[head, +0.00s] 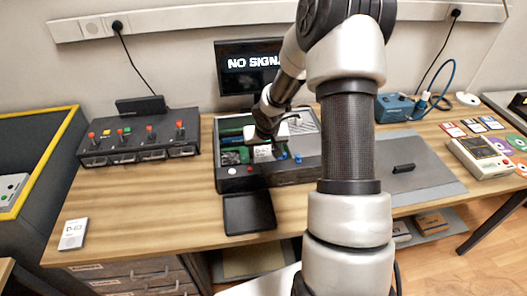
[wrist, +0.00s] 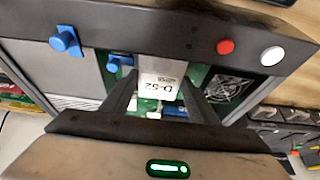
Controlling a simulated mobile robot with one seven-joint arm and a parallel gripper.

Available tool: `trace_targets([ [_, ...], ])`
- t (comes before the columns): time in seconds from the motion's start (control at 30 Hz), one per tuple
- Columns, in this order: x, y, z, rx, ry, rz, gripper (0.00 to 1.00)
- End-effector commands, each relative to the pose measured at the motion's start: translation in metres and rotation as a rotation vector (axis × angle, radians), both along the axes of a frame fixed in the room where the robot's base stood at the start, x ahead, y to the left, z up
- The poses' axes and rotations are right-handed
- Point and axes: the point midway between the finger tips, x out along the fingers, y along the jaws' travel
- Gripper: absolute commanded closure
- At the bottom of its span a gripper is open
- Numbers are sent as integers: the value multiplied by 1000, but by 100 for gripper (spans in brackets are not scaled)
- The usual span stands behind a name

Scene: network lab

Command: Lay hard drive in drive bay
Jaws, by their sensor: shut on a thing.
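The hard drive (wrist: 160,86), a light piece with a label reading D-52, sits between the two dark fingers of my gripper (wrist: 161,98) in the wrist view. My gripper is shut on it. In the head view the drive's label (head: 262,151) shows just below my gripper (head: 265,137), over the open dark case (head: 293,176). Green circuit boards and a fan show inside the case. I cannot tell which part is the drive bay, or whether the drive touches anything in the case.
Another drive, labelled D-63 (head: 73,234), lies at the table's left front. An empty black tray (head: 249,213) lies before the case. A switch box (head: 137,138) stands left and a monitor (head: 248,65) behind. A grey mat (head: 425,180) lies right.

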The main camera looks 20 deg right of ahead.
Motion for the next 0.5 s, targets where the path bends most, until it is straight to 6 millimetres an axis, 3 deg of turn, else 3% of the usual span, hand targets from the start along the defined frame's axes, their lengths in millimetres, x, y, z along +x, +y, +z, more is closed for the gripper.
trace_targets([
  [0.5, 0, 0, -6, 0, -1, 0, 74],
])
